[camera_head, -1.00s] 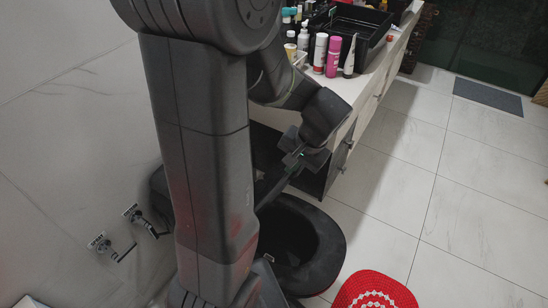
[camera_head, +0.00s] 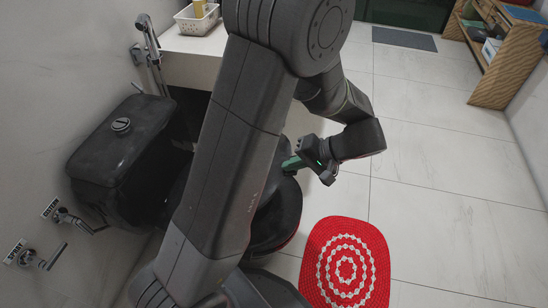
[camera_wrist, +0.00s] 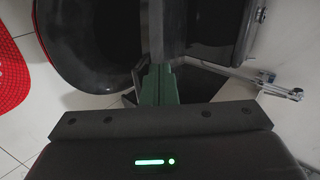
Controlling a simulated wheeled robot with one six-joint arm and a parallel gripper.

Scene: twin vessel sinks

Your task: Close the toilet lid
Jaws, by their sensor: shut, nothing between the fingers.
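The black toilet shows in the head view, with its bowl and seat (camera_head: 278,218) partly behind my arm. Its tank (camera_head: 115,165) stands at the left against the wall. In the wrist view the open bowl (camera_wrist: 90,50) is at the left and the tank (camera_wrist: 215,22) at the right. A dark upright band between them looks like the raised lid (camera_wrist: 166,32), seen nearly edge-on. My gripper (camera_head: 291,163) is shut and empty over the back part of the toilet. Its green fingertips (camera_wrist: 158,86) are at the band's lower end; I cannot tell whether they touch it.
A red round-patterned rug (camera_head: 345,265) lies in front of the toilet. Wall valves (camera_head: 70,218) are at the left. A white counter with a basket (camera_head: 197,18) is behind. A wooden shelf (camera_head: 500,60) stands far right.

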